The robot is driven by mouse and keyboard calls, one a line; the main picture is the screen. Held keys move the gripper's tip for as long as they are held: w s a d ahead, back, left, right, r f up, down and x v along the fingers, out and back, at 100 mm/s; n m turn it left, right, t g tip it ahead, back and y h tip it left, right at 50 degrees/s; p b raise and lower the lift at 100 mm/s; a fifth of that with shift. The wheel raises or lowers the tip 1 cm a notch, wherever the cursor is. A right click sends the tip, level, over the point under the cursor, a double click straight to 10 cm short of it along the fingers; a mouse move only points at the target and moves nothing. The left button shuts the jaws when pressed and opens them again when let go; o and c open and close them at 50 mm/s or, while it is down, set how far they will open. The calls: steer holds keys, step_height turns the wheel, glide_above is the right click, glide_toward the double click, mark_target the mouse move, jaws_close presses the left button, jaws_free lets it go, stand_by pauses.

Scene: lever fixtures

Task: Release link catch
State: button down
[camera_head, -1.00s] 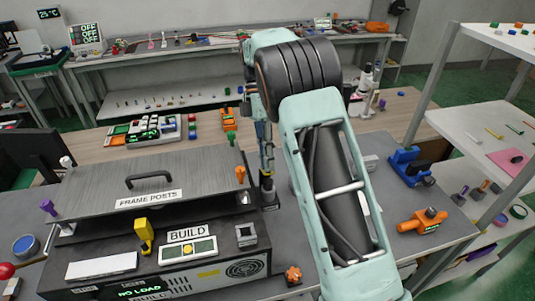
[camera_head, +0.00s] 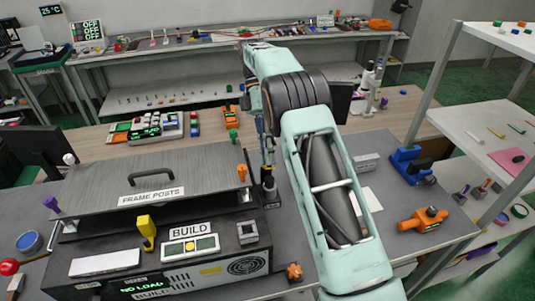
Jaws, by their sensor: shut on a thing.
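My arm crosses the middle of the view, and its far end reaches down beside the right end of the dark machine (camera_head: 215,262). My gripper (camera_head: 268,172) is small there and partly hidden by my own arm. It is shut on a small part at the top of a dark upright block (camera_head: 270,192), which I take to be the link catch. The fingertips and the catch's exact position are too small to tell. The machine carries a grey lid marked FRAME POSTS (camera_head: 150,194) with a dark handle, and a BUILD panel (camera_head: 190,246).
A blue fixture (camera_head: 410,165) and an orange fixture (camera_head: 422,220) are on the bench to the right. A shelf rack (camera_head: 480,130) stands farther right.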

steer(key=c, duration=2)
jaws_free()
steer(key=shift+s+t, duration=0.2)
steer(key=shift+t, duration=0.1)
